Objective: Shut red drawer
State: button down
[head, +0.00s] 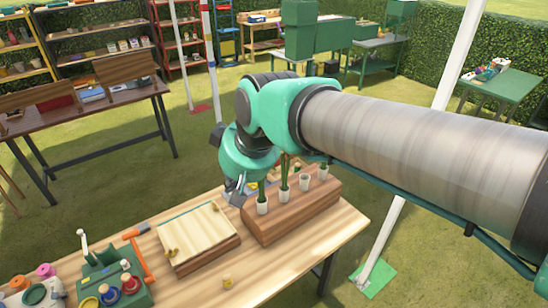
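I cannot make out a red drawer for certain. A dark red panel (55,104) shows inside a brown wooden piece on the dark table at the left, too small to tell if it is a drawer. My gripper (236,190) hangs at the end of my green and grey arm, pointing down above the near wooden table, between the flat wooden box and the planter block. Its fingers are small and partly hidden, so I cannot tell if they are open or shut. It is far from the dark red panel.
The near table (190,284) carries a wooden block with white pots (285,225), a flat wooden box (200,238), an orange hammer (141,255) and a green tool tray (115,285). A red shelf (178,42) and white poles stand behind. Grass between tables is open.

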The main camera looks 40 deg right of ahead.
jog(key=w+d, duration=0.3)
jog(key=w, duration=0.6)
jog(key=w+d, duration=0.3)
jog(key=w, duration=0.5)
jog(key=w+d+f, duration=0.4)
jog(key=w+d, duration=0.2)
jog(key=w, duration=0.2)
jog(key=w+d+f, duration=0.4)
jog(key=w+d, duration=0.2)
jog(key=w, duration=0.1)
jog(key=w+d+f, duration=0.4)
jog(key=d+f, duration=0.5)
jog(key=w+d+f+t, duration=0.1)
jog(key=w+d+f, duration=0.4)
jog(key=d+f, duration=0.4)
jog(key=w+d+f, duration=0.5)
jog(key=d+f, duration=0.5)
jog(key=shift+p, duration=0.3)
jog(key=shift+f, duration=0.15)
jog(key=shift+d+x, duration=0.1)
jog(key=shift+x, duration=2.4)
jog(key=shift+d+x, duration=0.15)
jog(key=shift+x, duration=2.3)
jog(key=shift+s+r+b, duration=0.15)
jog(key=shift+s+r, duration=0.05)
jog(key=shift+s, duration=0.7)
jog(key=shift+s+r+b, duration=0.15)
jog(key=shift+s+r, duration=0.1)
jog(key=shift+s, duration=0.7)
